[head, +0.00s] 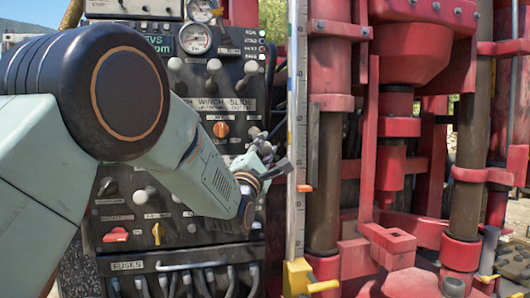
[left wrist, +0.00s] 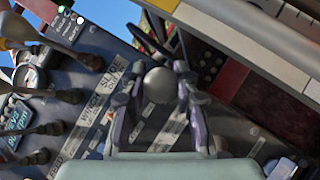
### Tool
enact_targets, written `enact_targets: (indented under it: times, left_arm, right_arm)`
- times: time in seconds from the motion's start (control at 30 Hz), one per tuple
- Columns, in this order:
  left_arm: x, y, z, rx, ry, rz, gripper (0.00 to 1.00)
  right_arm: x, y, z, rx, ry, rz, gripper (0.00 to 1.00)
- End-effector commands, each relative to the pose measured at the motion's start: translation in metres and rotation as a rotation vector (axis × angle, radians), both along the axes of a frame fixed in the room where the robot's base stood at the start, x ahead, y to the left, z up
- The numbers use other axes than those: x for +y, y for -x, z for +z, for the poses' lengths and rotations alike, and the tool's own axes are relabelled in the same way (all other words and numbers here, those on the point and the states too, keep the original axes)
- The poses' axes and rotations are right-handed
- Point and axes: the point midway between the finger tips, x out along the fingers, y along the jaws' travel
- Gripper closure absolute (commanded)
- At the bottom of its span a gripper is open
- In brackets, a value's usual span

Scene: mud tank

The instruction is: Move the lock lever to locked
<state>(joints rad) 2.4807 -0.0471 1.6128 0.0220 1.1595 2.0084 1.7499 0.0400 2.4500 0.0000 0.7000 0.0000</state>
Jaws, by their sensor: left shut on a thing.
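The control panel (head: 205,152) fills the left half of the head view. My left gripper (head: 264,150) is at its right edge, below and right of the "WINCH SLIDE" label. In the left wrist view a lever with a grey ball knob (left wrist: 160,85) sits between the two fingers of my left gripper (left wrist: 155,76). The fingers are shut around this lever. Its own label is not readable, so I cannot tell its marked position. My forearm hides the left middle of the panel. My right gripper is not in view.
Several other knobbed levers (head: 214,66), an orange knob (head: 221,129) and a red handle (head: 116,235) crowd the panel. A vertical scale rail (head: 297,110) stands close right of the gripper. Red machinery (head: 390,170) fills the right side. Cables (head: 200,281) hang below.

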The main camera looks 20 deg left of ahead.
Motion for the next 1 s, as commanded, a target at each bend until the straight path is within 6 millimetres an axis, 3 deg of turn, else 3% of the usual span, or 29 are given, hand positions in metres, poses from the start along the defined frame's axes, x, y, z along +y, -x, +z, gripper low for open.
enact_targets:
  times: [0.03,0.2,0.83,0.87,1.0]
  left_arm:
    - [-0.0002,-0.0007,-0.0107,0.016,0.000,-0.001,1.00]
    - [0.0001,-0.0012,-0.0158,0.019,0.002,0.000,1.00]
    - [0.0008,-0.0019,-0.0202,0.024,0.003,0.000,1.00]
    - [0.0008,-0.0019,-0.0202,0.024,0.003,0.000,0.68]
    - [0.0008,-0.0018,-0.0190,0.020,0.002,0.000,0.56]
  right_arm:
    - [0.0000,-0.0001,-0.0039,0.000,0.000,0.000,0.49]
    - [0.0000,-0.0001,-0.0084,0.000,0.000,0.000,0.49]
    - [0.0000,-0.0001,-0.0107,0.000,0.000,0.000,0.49]
    - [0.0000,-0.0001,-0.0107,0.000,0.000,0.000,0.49]
    - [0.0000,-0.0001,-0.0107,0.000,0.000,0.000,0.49]
